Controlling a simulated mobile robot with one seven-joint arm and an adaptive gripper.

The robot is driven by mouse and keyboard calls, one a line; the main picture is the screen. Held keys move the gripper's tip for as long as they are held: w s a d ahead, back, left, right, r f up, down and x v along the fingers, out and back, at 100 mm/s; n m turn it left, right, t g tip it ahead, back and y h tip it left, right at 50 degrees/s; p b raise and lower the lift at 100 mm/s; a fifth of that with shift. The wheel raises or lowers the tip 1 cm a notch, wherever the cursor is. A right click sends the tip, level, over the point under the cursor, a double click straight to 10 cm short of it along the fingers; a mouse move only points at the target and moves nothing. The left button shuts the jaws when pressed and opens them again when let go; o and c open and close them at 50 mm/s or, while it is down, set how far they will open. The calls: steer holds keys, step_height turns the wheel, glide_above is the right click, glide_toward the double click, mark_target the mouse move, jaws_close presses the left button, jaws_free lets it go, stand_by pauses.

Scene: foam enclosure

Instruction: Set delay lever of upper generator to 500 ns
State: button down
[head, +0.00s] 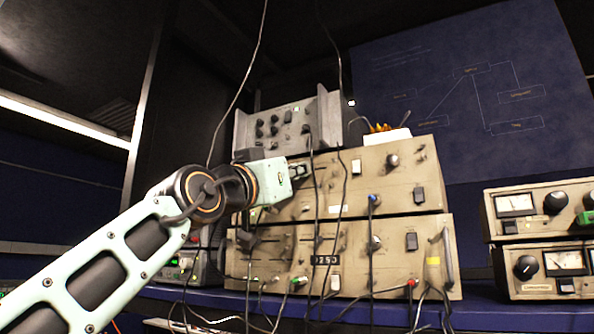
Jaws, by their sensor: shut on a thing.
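The upper generator (378,180) is a tan box with knobs and switches, stacked on a similar lower generator (390,262). My gripper (300,171) is at the left part of the upper generator's front panel. It is shut on a small part there, which looks like the delay lever. My gripper and wrist cover the lever and the scale around it, so the lever's setting cannot be read.
Dark cables hang in front of both generators, close to my gripper. A grey module (288,128) stands on top. More instruments with meters (543,205) stand at the right on the blue bench (476,312). A dark blue board (470,85) is behind.

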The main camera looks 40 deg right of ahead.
mark_target(326, 164)
steer(key=s, duration=0.1)
steer(key=s+d+b, duration=0.1)
steer(key=s+b, duration=0.1)
steer(key=s, duration=0.1)
steer(key=shift+d, duration=0.35)
steer(key=c, duration=2.1)
jaws_free()
steer(key=shift+s, duration=0.15)
steer(key=shift+a, duration=0.15)
